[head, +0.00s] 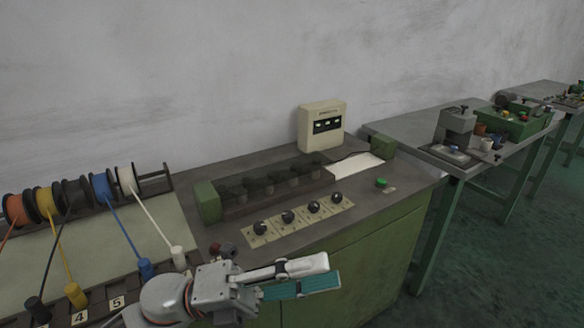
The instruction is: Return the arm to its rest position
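My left gripper (318,272) is low in the middle of the head view, in front of the green machine bench (345,262). Its two light grey fingers point right, and the ridged teal inner pad of the lower finger shows. The fingers look apart with nothing between them. The gripper hides part of the bench's front edge. My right gripper is not in view.
Another table (400,127) stands right; green floor (500,260) is clear.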

